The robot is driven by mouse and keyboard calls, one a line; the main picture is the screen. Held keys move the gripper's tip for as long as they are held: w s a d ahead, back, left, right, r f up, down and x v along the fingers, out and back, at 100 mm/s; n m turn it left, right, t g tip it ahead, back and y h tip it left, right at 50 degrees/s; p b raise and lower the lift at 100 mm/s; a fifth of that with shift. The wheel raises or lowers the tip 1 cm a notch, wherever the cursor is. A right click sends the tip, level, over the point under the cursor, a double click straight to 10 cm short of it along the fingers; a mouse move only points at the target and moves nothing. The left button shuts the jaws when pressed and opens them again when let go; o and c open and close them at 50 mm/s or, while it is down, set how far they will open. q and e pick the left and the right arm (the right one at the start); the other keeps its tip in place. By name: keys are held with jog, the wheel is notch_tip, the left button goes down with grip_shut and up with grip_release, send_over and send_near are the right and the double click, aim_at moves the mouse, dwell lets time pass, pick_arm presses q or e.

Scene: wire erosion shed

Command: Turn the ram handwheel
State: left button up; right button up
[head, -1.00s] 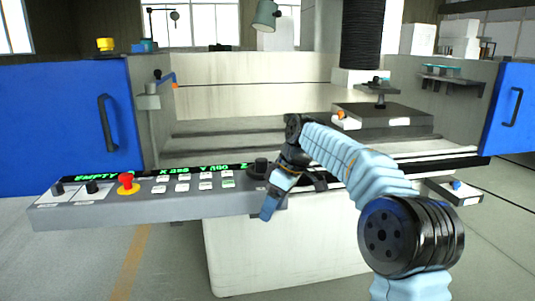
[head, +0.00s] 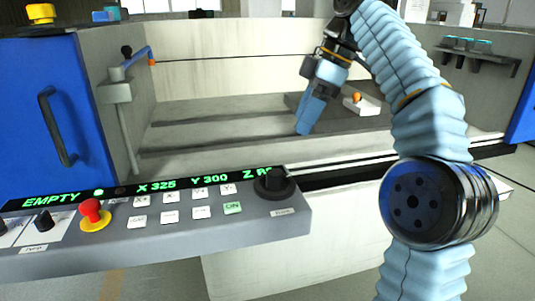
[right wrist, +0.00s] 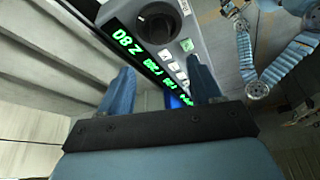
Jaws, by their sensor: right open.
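A black round knob-like handwheel (head: 274,184) stands at the right end of the grey control panel. It also shows at the top of the right wrist view (right wrist: 158,24). The small label beside it is too blurred to read. My right gripper (head: 309,116) is open and empty, pointing down, above and behind the handwheel and apart from it. In the right wrist view its two blue fingers (right wrist: 160,68) stand apart, with the panel's display and buttons beyond them. My left gripper cannot be made out; a blue-sleeved arm shows at the upper right there.
The control panel (head: 160,244) carries a red stop button (head: 91,210), several white keys and a green ON key (head: 232,208). The display reads EMPTY, X 325, Y 300. A lever on a post (head: 125,90) stands at the tank's left. A dark block lies behind my gripper.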

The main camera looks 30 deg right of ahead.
aim_at(276, 172)
jog(key=b+x, duration=0.4)
jog(key=x, duration=0.9)
jog(key=shift+a+f, duration=0.2)
jog(key=c, duration=1)
jog(key=shift+c, duration=0.2)
